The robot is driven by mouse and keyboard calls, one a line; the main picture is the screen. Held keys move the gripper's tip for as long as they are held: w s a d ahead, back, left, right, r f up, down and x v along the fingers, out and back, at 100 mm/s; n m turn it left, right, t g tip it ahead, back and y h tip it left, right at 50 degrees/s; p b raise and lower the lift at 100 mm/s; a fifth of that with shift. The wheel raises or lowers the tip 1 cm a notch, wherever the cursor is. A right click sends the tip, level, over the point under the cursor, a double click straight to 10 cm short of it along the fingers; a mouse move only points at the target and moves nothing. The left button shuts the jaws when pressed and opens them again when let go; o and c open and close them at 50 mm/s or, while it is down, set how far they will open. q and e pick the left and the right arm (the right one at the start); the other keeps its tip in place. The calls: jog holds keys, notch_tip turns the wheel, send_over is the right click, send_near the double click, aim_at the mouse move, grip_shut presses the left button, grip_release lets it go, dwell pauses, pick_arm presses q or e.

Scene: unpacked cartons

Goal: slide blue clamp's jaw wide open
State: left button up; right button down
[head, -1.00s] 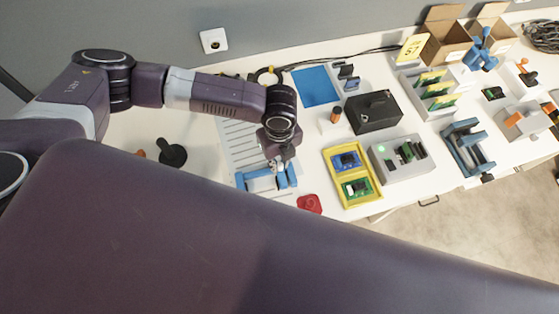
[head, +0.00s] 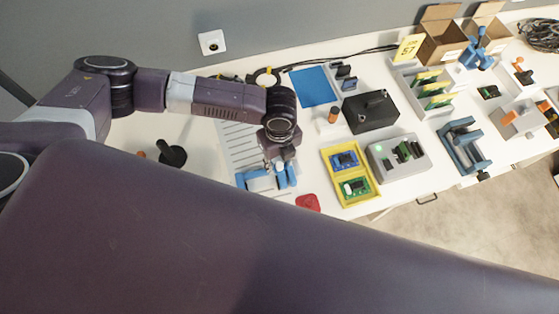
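A bright blue clamp (head: 254,182) lies at the front end of a light slotted plate (head: 238,145) on the white table. One blue block of it stands at its right end, and a pale part shows beside that block. My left gripper (head: 272,168) points down right over the clamp, close to or touching its right part. Its fingers are small and partly hidden by the wrist, so I cannot tell whether they are open or shut. My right gripper is out of view. The clamp's front edge is close to my arm link in the foreground.
A red piece (head: 308,202) lies right of the clamp, then a yellow tray (head: 373,192) with circuit boards. A grey fixture (head: 384,166), a black box (head: 370,112) and a blue-grey frame (head: 463,145) stand further right. A black knobbed part (head: 172,154) stands left.

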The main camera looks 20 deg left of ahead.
aim_at(280, 165)
pick_arm(q)
notch_tip(280, 165, up, 12)
dwell(0.5)
dwell(0.5)
